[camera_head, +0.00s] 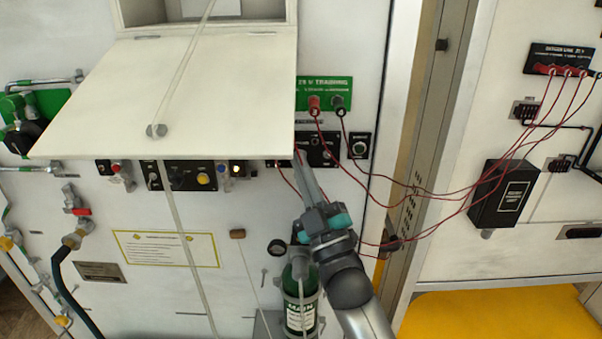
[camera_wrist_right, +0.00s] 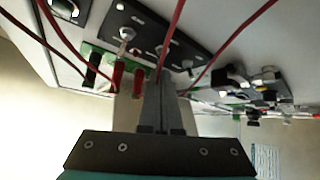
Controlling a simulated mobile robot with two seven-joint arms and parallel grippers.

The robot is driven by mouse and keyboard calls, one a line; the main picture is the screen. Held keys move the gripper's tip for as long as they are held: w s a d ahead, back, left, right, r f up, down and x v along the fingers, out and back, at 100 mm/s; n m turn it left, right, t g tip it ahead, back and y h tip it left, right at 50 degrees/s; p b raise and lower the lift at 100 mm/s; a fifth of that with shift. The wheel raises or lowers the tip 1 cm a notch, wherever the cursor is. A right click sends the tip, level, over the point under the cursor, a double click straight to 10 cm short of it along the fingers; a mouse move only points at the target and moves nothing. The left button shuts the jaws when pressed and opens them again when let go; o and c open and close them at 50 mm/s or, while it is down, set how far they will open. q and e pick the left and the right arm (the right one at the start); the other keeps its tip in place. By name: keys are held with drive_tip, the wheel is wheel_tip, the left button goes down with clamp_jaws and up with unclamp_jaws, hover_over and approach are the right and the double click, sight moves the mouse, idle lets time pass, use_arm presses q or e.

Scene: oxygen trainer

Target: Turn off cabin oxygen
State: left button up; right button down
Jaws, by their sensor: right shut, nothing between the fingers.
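My right gripper (camera_head: 302,165) is shut and empty. Its fingertips point up at the lower left of a black switch panel (camera_head: 321,158), under the edge of the open white flap. In the right wrist view the closed fingers (camera_wrist_right: 160,98) point toward the black panel (camera_wrist_right: 150,32), which carries a metal toggle; red wires pass close by. I cannot tell whether the fingertips touch the panel. More small black panels (camera_head: 190,176) with buttons sit to the left, partly under the flap. No readable label marks a cabin oxygen control. My left gripper is not in view.
The white flap (camera_head: 190,95) juts out above the panels. A green bottle (camera_head: 299,285) stands below, beside my right arm. Valves and hoses (camera_head: 75,238) line the left.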

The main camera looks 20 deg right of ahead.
use_arm(q)
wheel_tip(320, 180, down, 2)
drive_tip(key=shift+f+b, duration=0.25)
drive_tip(key=shift+b, duration=0.75)
use_arm(e)
drive_tip(key=shift+w+d+f+n+t+y, duration=0.1)
drive_tip(key=shift+f+n+t+y, duration=0.2)
drive_tip(key=shift+n+t+y, duration=0.3)
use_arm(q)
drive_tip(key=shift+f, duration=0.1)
use_arm(e)
drive_tip(key=shift+f, duration=0.1)
